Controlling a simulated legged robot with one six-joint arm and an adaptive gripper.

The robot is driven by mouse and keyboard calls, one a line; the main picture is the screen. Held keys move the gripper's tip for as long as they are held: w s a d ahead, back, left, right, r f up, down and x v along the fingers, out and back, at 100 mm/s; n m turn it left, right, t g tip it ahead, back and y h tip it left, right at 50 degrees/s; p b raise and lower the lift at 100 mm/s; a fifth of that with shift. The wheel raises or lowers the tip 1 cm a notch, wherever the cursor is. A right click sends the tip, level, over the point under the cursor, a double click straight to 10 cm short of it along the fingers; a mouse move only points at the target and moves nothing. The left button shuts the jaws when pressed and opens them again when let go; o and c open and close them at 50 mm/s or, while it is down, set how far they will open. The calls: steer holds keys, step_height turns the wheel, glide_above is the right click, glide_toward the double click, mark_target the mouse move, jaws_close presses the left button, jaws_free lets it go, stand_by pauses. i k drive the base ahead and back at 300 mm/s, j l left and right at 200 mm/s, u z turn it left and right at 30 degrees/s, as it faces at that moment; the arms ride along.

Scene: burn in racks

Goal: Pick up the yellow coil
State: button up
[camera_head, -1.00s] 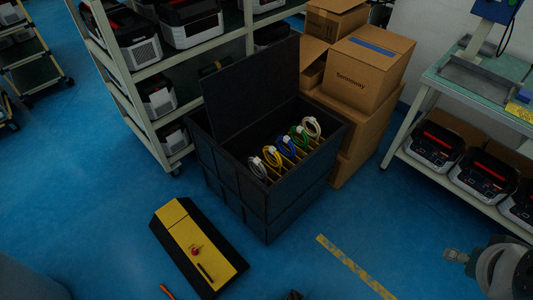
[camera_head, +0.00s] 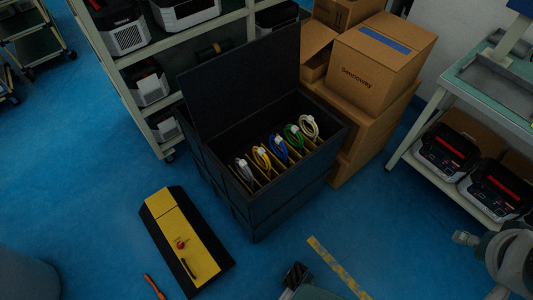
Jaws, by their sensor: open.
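The yellow coil (camera_head: 261,158) stands upright in a slot of the open black crate (camera_head: 262,216), second from the left in a row of coils. It has a white tag or tie near its top, and its lower part is hidden in the slot. A grey-white coil (camera_head: 243,169) stands on its left and a blue coil (camera_head: 279,149) on its right. My gripper (camera_head: 296,272) shows only as a small dark shape at the bottom edge, in front of and well apart from the crate. It is open, and nothing shows in it.
A green coil (camera_head: 293,136) and a beige coil (camera_head: 309,127) fill slots farther right. The crate's raised lid (camera_head: 243,77) stands behind the row. Cardboard boxes (camera_head: 380,65) stand at right. A black and yellow case (camera_head: 185,240) lies on the blue floor at left.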

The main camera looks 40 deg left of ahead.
mark_target(257, 150)
steer(key=i+u, duration=0.2)
steer(key=u, duration=0.15)
steer(key=i+l+u, duration=0.1)
steer(key=u, duration=0.3)
steer(key=i+j+u, duration=0.1)
steer(key=u, duration=0.25)
steer(key=i+u, duration=0.45)
steer(key=u, duration=0.2)
steer(key=i+j+u, duration=0.2)
steer(key=i, duration=0.05)
